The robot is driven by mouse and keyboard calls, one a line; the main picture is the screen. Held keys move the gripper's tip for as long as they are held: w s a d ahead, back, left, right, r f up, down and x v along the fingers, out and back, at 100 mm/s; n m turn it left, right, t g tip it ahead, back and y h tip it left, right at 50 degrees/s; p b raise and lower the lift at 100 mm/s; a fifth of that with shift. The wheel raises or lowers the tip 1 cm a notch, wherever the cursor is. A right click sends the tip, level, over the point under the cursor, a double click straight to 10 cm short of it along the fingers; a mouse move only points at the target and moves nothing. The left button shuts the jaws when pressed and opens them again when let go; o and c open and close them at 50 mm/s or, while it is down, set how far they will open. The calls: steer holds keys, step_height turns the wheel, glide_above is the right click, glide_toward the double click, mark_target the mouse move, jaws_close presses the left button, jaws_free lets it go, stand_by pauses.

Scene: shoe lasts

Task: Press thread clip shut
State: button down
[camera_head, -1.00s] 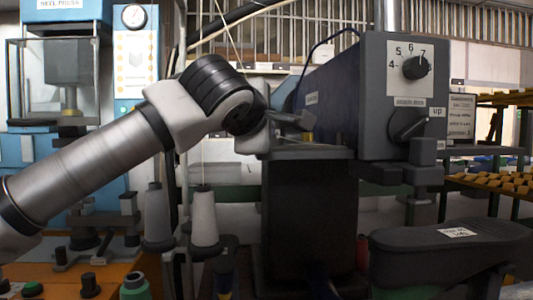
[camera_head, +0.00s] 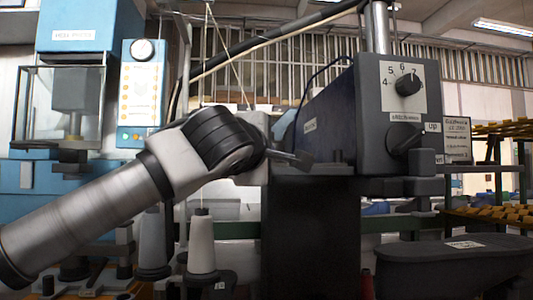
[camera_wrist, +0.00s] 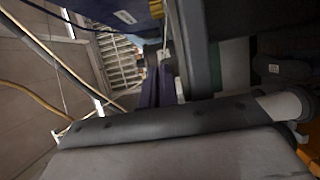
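I cannot make out the thread clip for certain in either view. In the head view my gripper (camera_head: 292,158) is at the end of my arm, pointing right beside the dark sewing machine (camera_head: 330,118). It is small and partly hidden by my wrist, so I cannot tell whether its fingers are open or shut. Thin pale threads (camera_head: 228,60) run above my wrist. In the wrist view a thin thread (camera_wrist: 88,108) crosses the left side; no fingers show clearly there.
The machine's control box (camera_head: 398,112) with a dial and lever stands right of my gripper. Thread cones (camera_head: 202,245) stand below my arm. A blue press (camera_head: 75,90) is at left. A dark shoe-shaped form (camera_head: 455,262) is at lower right, with shelves (camera_head: 495,215) behind.

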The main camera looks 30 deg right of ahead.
steer(key=c, duration=1.7)
jaws_free()
